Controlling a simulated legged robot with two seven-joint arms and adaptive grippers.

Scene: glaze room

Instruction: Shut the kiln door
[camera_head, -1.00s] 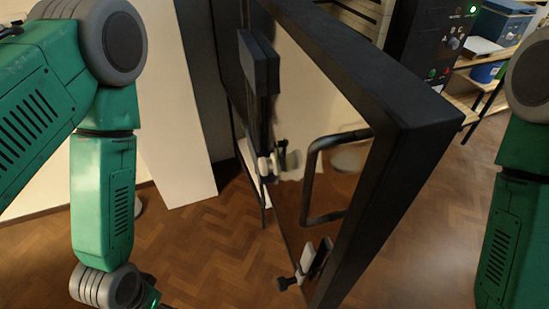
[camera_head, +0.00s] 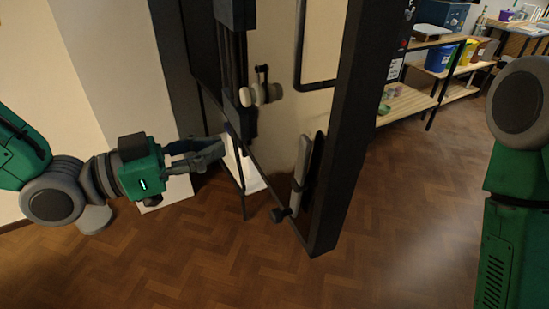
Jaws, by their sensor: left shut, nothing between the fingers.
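The kiln door (camera_head: 345,130) stands open in the middle of the head view, a dark-framed panel swung out toward me. A black bar handle (camera_head: 299,50) and a latch with a pale lever (camera_head: 301,165) are on its face. My left gripper (camera_head: 218,151) is shut and empty, left of the door, close to the dark kiln side and a thin leg. I cannot tell whether it touches anything. My right arm shows at the right edge, but its gripper is out of view. The kiln's inside is hidden.
Wooden shelves (camera_head: 410,104) with buckets and tubs stand at the back right. A pale panel (camera_head: 118,80) leans behind my left gripper. The herringbone floor (camera_head: 200,260) is clear in front of the door and to its right.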

